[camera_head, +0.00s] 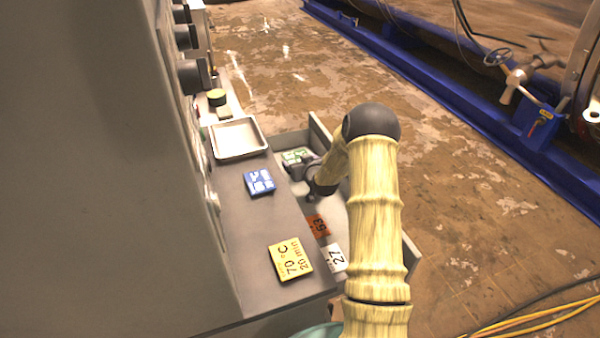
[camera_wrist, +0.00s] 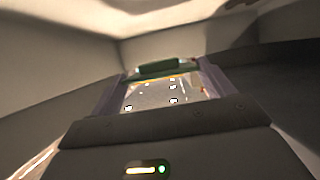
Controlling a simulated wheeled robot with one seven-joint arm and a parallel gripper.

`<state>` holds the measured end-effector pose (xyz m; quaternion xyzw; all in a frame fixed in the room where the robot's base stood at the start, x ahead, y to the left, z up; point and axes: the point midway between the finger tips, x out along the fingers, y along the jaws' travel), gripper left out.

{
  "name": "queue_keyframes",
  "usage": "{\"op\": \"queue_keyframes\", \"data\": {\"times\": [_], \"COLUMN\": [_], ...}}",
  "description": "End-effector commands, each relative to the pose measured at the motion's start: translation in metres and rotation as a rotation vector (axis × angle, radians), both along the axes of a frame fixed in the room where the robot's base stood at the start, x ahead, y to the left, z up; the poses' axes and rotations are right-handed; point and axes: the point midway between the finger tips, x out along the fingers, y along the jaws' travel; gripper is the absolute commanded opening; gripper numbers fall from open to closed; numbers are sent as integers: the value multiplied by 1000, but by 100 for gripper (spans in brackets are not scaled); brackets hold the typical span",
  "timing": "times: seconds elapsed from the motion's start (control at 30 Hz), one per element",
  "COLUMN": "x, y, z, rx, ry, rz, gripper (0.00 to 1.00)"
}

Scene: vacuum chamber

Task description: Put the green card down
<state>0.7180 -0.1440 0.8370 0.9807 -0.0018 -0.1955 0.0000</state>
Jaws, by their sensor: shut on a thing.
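The green card (camera_head: 296,155) is at the far end of the open drawer (camera_head: 408,252) in the head view. My gripper (camera_head: 299,167) is inside the drawer, shut on the card, and covers part of it. In the wrist view a green edge (camera_wrist: 158,68) shows between the two fingertips of my gripper (camera_wrist: 163,76). I cannot tell whether the card touches the drawer floor.
An orange card (camera_head: 318,226) and a white card (camera_head: 335,258) lie nearer in the drawer. On the grey counter (camera_head: 245,226) are a blue card (camera_head: 259,182), a yellow card (camera_head: 291,260) and a metal tray (camera_head: 239,138). Bare counter lies between the blue and yellow cards.

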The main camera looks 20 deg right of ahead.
Motion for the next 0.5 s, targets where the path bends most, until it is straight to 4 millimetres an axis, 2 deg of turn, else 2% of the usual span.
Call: {"op": "queue_keyframes", "data": {"times": [0.23, 0.5], "x": [0, 0], "y": [0, 0], "z": [-2, -35], "rx": [1, 2], "ry": [0, 1], "rz": [0, -1], "gripper": [59, 59]}}
